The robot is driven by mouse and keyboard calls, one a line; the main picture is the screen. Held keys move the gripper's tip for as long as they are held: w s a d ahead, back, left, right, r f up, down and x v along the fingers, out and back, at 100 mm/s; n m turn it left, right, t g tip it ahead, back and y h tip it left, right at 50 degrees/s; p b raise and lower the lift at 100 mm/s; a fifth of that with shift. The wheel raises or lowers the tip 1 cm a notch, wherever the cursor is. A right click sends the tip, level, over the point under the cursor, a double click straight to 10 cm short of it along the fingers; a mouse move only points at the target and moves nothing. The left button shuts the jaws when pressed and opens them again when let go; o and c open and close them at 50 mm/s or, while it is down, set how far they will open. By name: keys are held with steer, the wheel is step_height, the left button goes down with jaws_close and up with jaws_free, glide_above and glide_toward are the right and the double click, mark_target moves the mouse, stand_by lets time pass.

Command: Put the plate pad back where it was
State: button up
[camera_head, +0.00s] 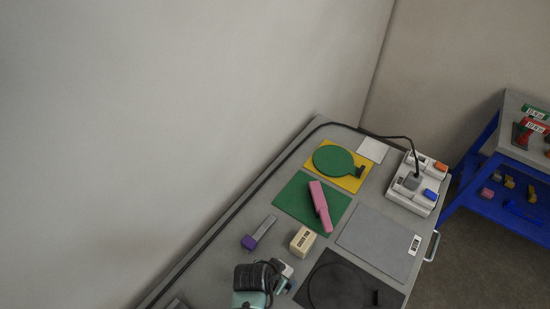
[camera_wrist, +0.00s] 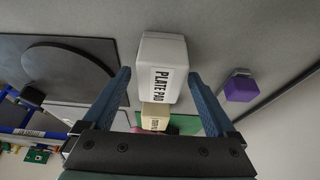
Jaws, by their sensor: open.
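The plate pad (camera_wrist: 160,68) is a white block with a black PLATE PAD label, seen large in the wrist view. My gripper (camera_wrist: 166,80) is open, with one blue finger on each side of the pad and gaps between the fingers and the block. In the head view my dark gripper (camera_head: 257,276) is low in the picture, and a small white part (camera_head: 287,270) beside it looks like the plate pad, mostly hidden. I cannot tell whether the pad touches the cart top.
A cream block labelled as another pad (camera_head: 303,241) is close by. A purple-ended tool (camera_head: 258,234) lies to its left. A pink tool (camera_head: 320,206) lies on the green mat (camera_head: 290,200). A dark mat (camera_head: 390,297) and a grey mat (camera_head: 378,240) lie to the right.

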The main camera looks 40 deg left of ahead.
steer(key=v, duration=1.2)
steer(key=shift+r, duration=0.1)
steer(key=w+d+r+t+y, duration=0.15)
steer(key=w+r+t, duration=0.4)
steer(key=r, duration=0.75)
steer(key=w+d+r+t, duration=0.25)
steer(key=w+r, duration=0.55)
steer(key=r, duration=0.4)
steer(key=w+d+r+t+y, duration=0.1)
steer(key=w+r+t, duration=0.4)
steer(key=r, duration=0.8)
steer(key=s+d+r+t+h, duration=0.1)
steer(key=s+d+r+t, duration=0.2)
steer(key=r, duration=0.7)
steer(key=s+d+r+t+h, duration=0.1)
steer(key=s+d+r+t, duration=0.2)
steer(key=r, duration=0.7)
steer(key=s+d+r+t+h, duration=0.1)
steer(key=s+d+r+t, duration=0.2)
steer(key=r, duration=0.7)
steer(key=shift+s+d+t, duration=0.4)
steer(key=shift+s+d, duration=0.6)
steer(key=shift+d, duration=0.15)
